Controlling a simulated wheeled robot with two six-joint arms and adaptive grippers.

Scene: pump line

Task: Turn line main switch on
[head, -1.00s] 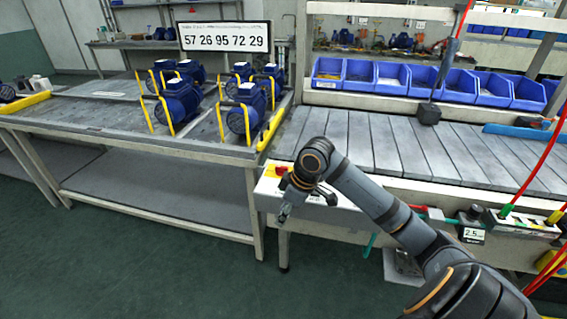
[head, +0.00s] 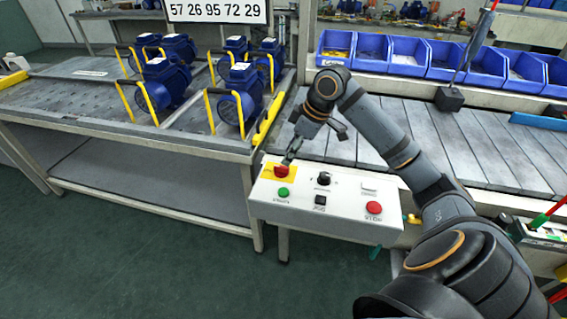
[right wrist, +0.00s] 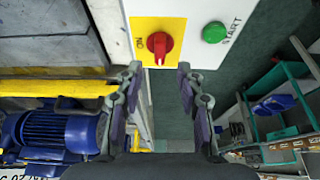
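The line main switch is a red rotary knob (head: 281,170) on a yellow plate, at the back left corner of a white control box (head: 320,222). In the right wrist view the red knob (right wrist: 159,45) shows with "ON" printed to its left; its grip lies along the picture's vertical. My right gripper (head: 291,155) is just above and behind the knob in the head view. In the right wrist view its two fingers (right wrist: 158,78) are spread apart, with the knob ahead between them and nothing held. My left gripper is not in view.
The box also carries a green START button (head: 283,192), a black selector (head: 323,179), a black JOG button (head: 320,200) and a red STOP button (head: 374,208). Blue pumps (head: 166,82) stand on the left table. A slatted conveyor (head: 440,150) runs behind the box.

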